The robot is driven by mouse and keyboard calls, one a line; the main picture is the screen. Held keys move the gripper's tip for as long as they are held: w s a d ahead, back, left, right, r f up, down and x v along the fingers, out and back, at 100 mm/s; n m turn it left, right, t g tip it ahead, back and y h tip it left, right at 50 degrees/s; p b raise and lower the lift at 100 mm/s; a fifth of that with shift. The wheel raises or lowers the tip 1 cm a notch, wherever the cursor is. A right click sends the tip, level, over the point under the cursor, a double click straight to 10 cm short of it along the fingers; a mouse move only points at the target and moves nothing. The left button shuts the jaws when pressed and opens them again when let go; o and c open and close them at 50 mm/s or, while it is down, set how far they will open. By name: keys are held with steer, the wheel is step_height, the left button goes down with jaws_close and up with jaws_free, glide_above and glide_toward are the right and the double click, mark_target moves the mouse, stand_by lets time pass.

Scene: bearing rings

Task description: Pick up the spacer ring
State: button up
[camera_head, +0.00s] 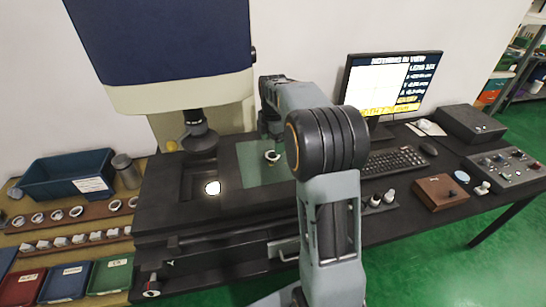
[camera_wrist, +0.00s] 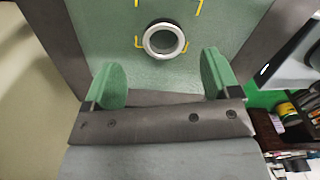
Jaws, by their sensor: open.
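A ring with a pale, shiny rim and dark inner wall, which I take for the spacer ring (camera_wrist: 147,41), lies on a green mat (camera_wrist: 110,30) in the wrist view, among yellow corner marks. In the head view the ring (camera_head: 271,155) is small and bright on the green mat (camera_head: 255,175), just left of my arm. My gripper (camera_wrist: 165,78) is open, its two green-padded fingers apart and nothing between them. The ring is beyond the fingertips, roughly centred between them. In the head view the gripper is mostly hidden behind my arm.
A measuring machine (camera_head: 165,50) stands over a stage with a lit spot (camera_head: 212,188), left of the mat. Rows of rings and small parts sit on brown racks (camera_head: 90,218) at left, near a blue bin (camera_head: 65,178). A monitor (camera_head: 390,85) and keyboard (camera_head: 395,162) stand at right.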

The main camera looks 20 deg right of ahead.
mark_target(273, 155)
steer(key=f, duration=0.5)
steer(key=shift+s+a, duration=0.15)
steer(key=shift+s, duration=0.05)
steer(key=c, duration=1)
steer(key=shift+c, duration=0.3)
steer(key=shift+r, duration=0.15)
